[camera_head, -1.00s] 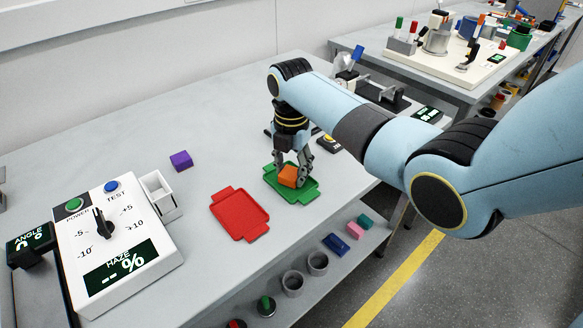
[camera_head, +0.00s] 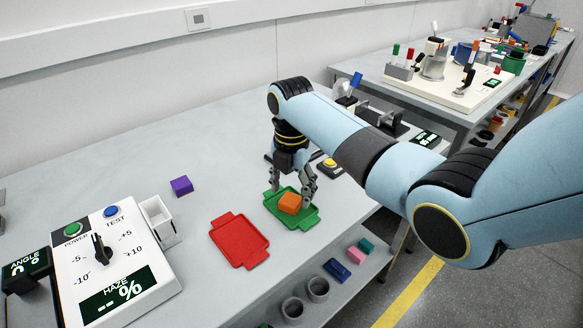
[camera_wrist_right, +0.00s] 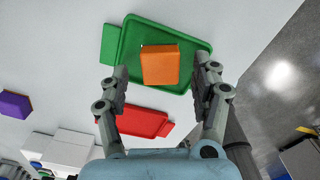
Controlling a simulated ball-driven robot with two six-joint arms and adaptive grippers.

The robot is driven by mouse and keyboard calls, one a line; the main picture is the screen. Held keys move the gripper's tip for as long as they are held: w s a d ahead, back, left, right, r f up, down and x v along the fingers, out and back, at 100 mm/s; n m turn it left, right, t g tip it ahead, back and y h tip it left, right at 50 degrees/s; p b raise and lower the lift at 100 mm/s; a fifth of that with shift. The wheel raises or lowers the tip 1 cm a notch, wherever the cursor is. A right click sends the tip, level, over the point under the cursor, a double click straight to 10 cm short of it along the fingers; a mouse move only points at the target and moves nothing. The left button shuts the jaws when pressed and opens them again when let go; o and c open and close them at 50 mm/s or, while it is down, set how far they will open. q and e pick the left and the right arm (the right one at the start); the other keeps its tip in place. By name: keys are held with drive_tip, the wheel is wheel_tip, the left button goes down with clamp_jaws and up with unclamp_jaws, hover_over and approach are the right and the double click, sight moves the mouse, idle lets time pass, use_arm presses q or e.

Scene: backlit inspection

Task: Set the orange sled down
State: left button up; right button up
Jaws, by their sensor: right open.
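The orange sled (camera_head: 289,203) is a small block resting on the green tray (camera_head: 307,220). In the right wrist view the orange sled (camera_wrist_right: 160,65) lies on the green tray (camera_wrist_right: 125,75), a little askew to it. My right gripper (camera_head: 293,197) is open, with one finger on each side of the orange sled. In the right wrist view gaps show between my right gripper's fingers (camera_wrist_right: 161,78) and the block. My left gripper is in neither view.
A red tray (camera_head: 239,240) lies just left of the green tray. A purple block (camera_head: 181,186) and a white control box (camera_head: 113,260) are farther left. A yellow button (camera_head: 330,163) stands behind my gripper. The table's front edge runs close to the green tray.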

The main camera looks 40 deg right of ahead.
sight(292, 198)
wheel_tip(292, 198, up, 10)
idle(0.3)
idle(0.4)
drive_tip(key=s+a+f+m+t, duration=0.1)
drive_tip(key=s+f+m, duration=0.1)
drive_tip(key=s+m, duration=0.4)
drive_tip(key=s+a+f+m+t, duration=0.1)
drive_tip(key=s+f+m, duration=0.2)
drive_tip(key=s+m, duration=0.35)
drive_tip(key=s+a+r+m+t, duration=0.1)
drive_tip(key=s+r+m, duration=0.1)
drive_tip(key=s+m, duration=0.4)
drive_tip(key=s+a+r+m+t, duration=0.1)
drive_tip(key=s+r+m, duration=0.25)
drive_tip(key=s, duration=0.45)
wheel_tip(292, 198, down, 36)
drive_tip(key=s+d+g+h+b, duration=0.1)
drive_tip(key=s+d+g+b, duration=0.15)
drive_tip(key=b, duration=0.55)
drive_tip(key=s+d+f+m+b, duration=0.1)
drive_tip(key=s+f+b, duration=0.5)
drive_tip(key=s+f, duration=1.2)
wheel_tip(292, 198, down, 4)
drive_tip(key=shift+r, duration=0.25)
